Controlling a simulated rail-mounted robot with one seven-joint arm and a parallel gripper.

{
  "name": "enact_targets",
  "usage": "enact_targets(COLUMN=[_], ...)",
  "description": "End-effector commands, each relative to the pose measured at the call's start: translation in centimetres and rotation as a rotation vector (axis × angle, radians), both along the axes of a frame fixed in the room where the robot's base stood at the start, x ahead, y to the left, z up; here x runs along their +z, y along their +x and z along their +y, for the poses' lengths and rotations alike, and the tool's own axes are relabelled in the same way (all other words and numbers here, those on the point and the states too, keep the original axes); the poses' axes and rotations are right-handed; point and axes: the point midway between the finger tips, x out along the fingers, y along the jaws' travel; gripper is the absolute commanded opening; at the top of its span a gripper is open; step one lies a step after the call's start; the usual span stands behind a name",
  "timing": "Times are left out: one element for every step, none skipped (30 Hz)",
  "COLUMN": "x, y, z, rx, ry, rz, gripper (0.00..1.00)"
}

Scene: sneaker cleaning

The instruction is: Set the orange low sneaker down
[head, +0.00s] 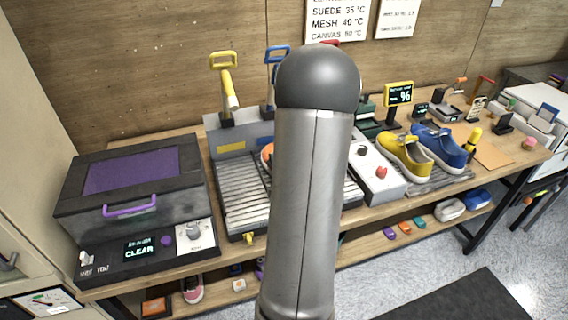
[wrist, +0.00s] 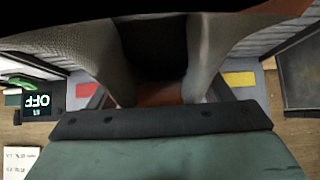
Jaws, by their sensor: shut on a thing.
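The orange low sneaker (head: 267,152) shows in the head view only as a small orange sliver at the left edge of my arm, over the ribbed metal rack. My arm hides the rest of it. In the wrist view a patch of orange (wrist: 160,96) shows between grey, textured surfaces, close to the camera. My gripper (wrist: 160,121) fills the lower middle of the wrist view and is shut on the sneaker. Its fingertips are hard to make out there. In the head view my gripper is hidden behind the arm. I cannot tell whether the sole touches the rack.
The ribbed rack (head: 243,197) lies mid-bench. A dark box with a purple window (head: 140,165) stands left of it. Upright brushes (head: 227,88) stand behind. A white control panel (head: 377,172), a yellow sneaker (head: 405,158) and a blue sneaker (head: 440,148) are to the right.

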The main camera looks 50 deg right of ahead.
Motion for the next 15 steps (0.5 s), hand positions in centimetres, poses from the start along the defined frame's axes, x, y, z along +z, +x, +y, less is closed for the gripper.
enact_targets(x=[0.7, 1.0, 1.4, 1.8, 2.4, 3.2, 3.7, 4.1, 4.8, 5.5, 6.2, 7.2, 8.0, 8.8, 9.7], y=[0.0, 0.0, 0.0, 0.0, 0.0, 0.0, 0.0, -0.3, -0.6, -1.0, -1.3, -1.8, -2.1, -2.5, -2.9], z=[-0.1, -0.1, -0.1, -0.1, -0.1, -0.1, -0.1, 0.3, 0.8, 1.3, 1.7, 2.3, 2.8, 3.3, 4.0], rx=[-0.001, -0.001, -0.001, -0.001, -0.001, -0.002, -0.001, -0.001, -0.002, -0.001, -0.001, -0.002, -0.001, -0.001, -0.001], ry=[-0.002, -0.002, -0.002, -0.003, -0.003, -0.003, -0.005, -0.004, -0.005, -0.005, -0.006, -0.005, -0.005, -0.006, -0.005], rz=[-0.002, -0.003, -0.003, -0.003, -0.003, -0.004, -0.003, -0.003, -0.003, -0.003, -0.002, -0.003, -0.003, -0.003, -0.003], gripper=[0.35, 0.35, 0.35, 0.35, 0.35, 0.35, 0.35, 0.35, 0.35, 0.35, 0.35, 0.35, 0.35, 0.35, 0.35])
